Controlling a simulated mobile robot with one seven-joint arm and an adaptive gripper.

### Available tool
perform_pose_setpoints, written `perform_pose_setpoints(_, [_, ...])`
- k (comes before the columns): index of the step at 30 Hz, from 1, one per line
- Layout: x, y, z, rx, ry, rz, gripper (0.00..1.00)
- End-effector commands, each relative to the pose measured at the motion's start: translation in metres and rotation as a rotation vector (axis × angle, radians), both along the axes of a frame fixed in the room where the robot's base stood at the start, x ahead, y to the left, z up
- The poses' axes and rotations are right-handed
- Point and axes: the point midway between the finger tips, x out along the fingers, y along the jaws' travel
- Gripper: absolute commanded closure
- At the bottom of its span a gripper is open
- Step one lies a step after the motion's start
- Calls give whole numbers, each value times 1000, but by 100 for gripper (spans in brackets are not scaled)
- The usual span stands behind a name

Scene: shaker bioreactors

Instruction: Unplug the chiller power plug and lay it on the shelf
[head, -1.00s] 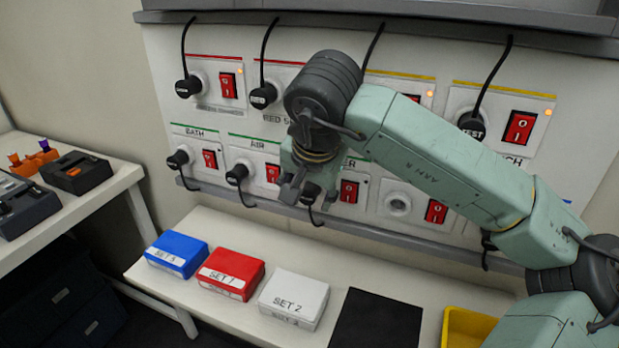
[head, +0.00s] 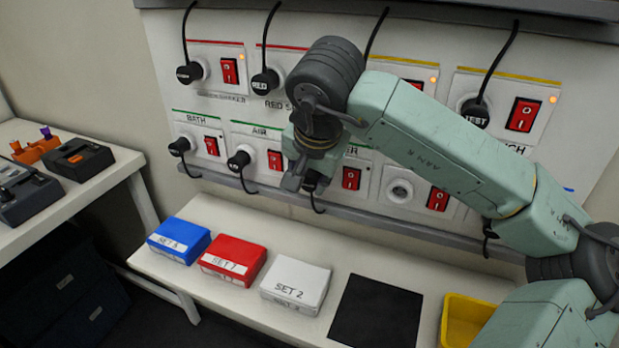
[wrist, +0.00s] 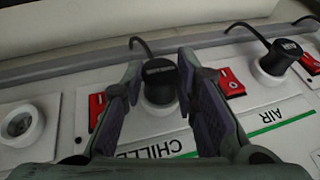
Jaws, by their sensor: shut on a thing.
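In the head view my gripper (head: 303,180) is at the lower row of the panel and hides most of the plug. The pale shelf (head: 225,212) runs below the panel.
A blue box (head: 178,240), a red box (head: 233,260), a white box (head: 296,283), a black mat (head: 376,312) and a yellow bin (head: 466,318) line the shelf. The air plug (head: 240,160) is left of my gripper; an empty socket (head: 398,192) is right.

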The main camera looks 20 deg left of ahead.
Motion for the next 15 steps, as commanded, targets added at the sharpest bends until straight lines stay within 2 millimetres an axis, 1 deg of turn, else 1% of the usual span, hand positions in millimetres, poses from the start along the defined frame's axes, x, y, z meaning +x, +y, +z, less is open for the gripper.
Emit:
perform_pose_setpoints(3, [0, 0, 0, 0, 0, 0, 100])
perform_pose_setpoints(8, [-1, 0, 0, 0, -1, 0, 100])
perform_pose_setpoints(15, [-7, 0, 0, 0, -1, 0, 100])
